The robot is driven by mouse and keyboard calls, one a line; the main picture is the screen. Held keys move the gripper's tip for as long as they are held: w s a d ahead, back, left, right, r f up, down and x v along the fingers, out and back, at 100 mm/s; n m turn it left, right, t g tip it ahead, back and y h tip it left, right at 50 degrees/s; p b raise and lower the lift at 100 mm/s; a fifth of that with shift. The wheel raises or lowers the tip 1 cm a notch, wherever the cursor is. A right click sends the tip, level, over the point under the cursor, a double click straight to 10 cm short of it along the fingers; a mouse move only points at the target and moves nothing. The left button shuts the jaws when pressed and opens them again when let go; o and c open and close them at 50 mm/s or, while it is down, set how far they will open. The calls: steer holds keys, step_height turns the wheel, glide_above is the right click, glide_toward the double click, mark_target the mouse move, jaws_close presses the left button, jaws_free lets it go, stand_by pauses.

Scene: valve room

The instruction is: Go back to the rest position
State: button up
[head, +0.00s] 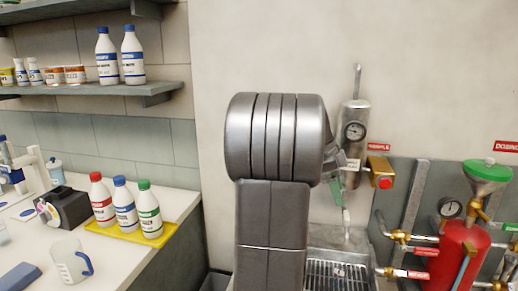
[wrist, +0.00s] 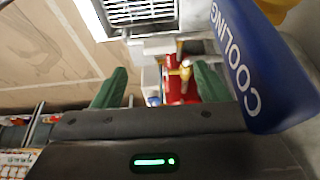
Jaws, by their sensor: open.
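My gripper (wrist: 162,68) shows in the wrist view with its two green fingers apart and nothing seen between them. Beyond the gap lies a red body with brass fittings (wrist: 180,78), apart from the fingers. In the head view my grey arm stands upright in the middle and hides part of the wall and the bench behind it.
A blue part lettered COOLING (wrist: 243,65) is close at the right of the wrist view. The head view shows a red tank (head: 455,255) with a green funnel (head: 487,171), a gauge cylinder (head: 354,130), a drain grate (head: 340,275) and bottles in a yellow tray (head: 165,240).

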steer(key=s+v, duration=0.1)
steer(key=v, duration=0.5)
steer(key=x, duration=0.9)
steer(key=w+x, duration=0.1)
steer(key=x, duration=0.3)
steer(key=shift+s+d+f+b, duration=0.1)
steer(key=shift+d+f+b, duration=0.1)
steer(key=shift+f+b, duration=0.2)
steer(key=d+n+t, duration=0.1)
steer(key=d+n, duration=0.1)
step_height(320, 180, up, 12)
steer(key=n+t+p, duration=0.2)
steer(key=n, duration=0.5)
glide_above(346, 215)
steer(key=s+d, duration=0.2)
steer(key=d, duration=0.1)
steer(key=shift+w+a+r, duration=0.15)
steer(key=shift+a+r, duration=0.05)
steer(key=shift+a, duration=0.05)
steer(key=shift+f, duration=0.1)
